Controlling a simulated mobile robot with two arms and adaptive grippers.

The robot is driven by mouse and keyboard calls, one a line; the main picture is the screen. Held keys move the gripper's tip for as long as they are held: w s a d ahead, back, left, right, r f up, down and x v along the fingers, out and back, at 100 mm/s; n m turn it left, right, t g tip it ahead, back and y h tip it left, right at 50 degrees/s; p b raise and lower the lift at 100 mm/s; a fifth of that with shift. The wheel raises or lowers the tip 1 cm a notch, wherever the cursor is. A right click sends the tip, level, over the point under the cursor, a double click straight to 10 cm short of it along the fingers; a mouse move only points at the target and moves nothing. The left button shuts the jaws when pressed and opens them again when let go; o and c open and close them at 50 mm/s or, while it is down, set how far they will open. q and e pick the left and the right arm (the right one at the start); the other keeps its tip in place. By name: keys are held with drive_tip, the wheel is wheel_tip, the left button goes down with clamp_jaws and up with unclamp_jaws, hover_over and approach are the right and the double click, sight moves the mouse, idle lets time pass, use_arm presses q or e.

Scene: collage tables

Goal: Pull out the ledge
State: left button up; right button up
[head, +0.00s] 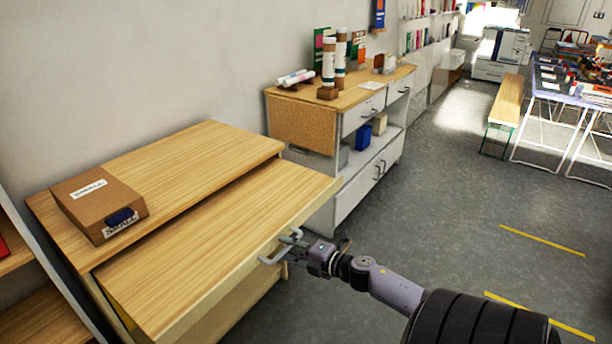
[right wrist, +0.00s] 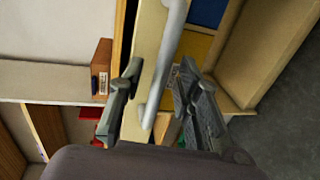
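The wooden ledge (head: 215,245) sticks out from under the top of the wooden cabinet (head: 225,150) at the left in the head view. A pale grey bar handle (head: 270,260) is on its front edge; the handle also shows in the right wrist view (right wrist: 168,60). My right gripper (head: 303,249) is at this handle. In the right wrist view my right gripper (right wrist: 160,78) has its fingers apart, one on each side of the bar, with gaps visible. My left gripper is not in view.
A brown cardboard box (head: 85,195) with labels sits on the cabinet top. A white-and-wood cabinet (head: 350,130) stands farther back along the wall. The grey floor (head: 440,210) to the right is mostly clear. A bench (head: 507,105) stands beyond.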

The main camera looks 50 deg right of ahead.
drive_tip(key=a+v, duration=0.1)
drive_tip(key=v, duration=1)
drive_tip(key=shift+d, duration=0.45)
drive_tip(key=shift+s, duration=0.1)
